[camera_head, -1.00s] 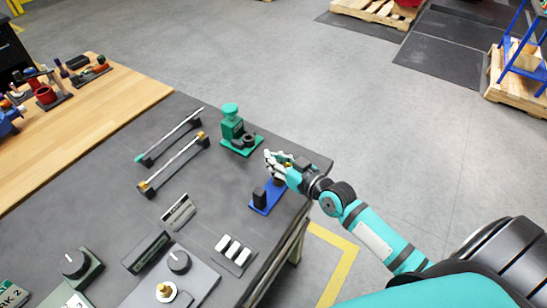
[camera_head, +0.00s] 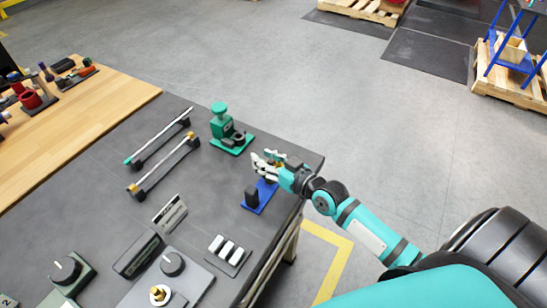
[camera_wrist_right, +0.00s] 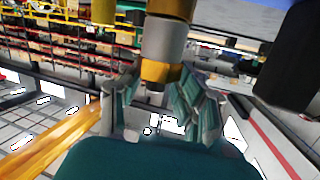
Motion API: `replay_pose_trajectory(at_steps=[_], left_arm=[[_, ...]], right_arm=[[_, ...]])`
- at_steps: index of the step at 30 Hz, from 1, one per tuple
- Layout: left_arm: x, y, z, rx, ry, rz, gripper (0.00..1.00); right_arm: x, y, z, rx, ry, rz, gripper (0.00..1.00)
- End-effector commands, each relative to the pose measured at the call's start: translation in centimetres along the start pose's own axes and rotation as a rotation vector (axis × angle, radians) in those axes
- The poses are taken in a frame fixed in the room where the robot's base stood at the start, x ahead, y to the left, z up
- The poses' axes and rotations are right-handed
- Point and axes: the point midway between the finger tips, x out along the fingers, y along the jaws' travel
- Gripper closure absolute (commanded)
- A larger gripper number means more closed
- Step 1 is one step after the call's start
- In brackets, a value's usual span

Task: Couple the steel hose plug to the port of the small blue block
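The small blue block (camera_head: 265,192), a flat blue base carrying an upright black piece (camera_head: 251,197), sits near the table's right edge. My right gripper (camera_head: 262,162) is at its far end, fingers pointing left, and hides part of it. A little brass shows under the hand. In the right wrist view, a brass-and-steel cylinder (camera_wrist_right: 165,45) comes down from the top between the fingers (camera_wrist_right: 160,105). I cannot tell whether they clamp it or whether it is the plug or the port. My left gripper is not in view.
A green fixture (camera_head: 224,125) stands just behind the blue block. Two rods on black supports (camera_head: 165,165) lie to its left. A white-key switch panel (camera_head: 228,255) and knob panels (camera_head: 172,264) are nearer.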

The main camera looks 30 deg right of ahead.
Motion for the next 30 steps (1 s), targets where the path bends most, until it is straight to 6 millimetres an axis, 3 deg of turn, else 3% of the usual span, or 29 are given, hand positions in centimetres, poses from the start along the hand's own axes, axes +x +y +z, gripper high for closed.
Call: replay_pose_trajectory(at_steps=[16,22,30], left_arm=[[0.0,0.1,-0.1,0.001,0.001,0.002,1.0],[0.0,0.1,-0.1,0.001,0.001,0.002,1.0],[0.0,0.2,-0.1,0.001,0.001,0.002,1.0]], right_arm=[[-9.9,0.0,0.1,-0.002,-0.003,0.0,0.67],[-11.5,0.0,0.0,-0.002,0.0,0.0,0.67],[-11.7,0.0,-0.1,-0.001,0.002,0.0,0.67]])
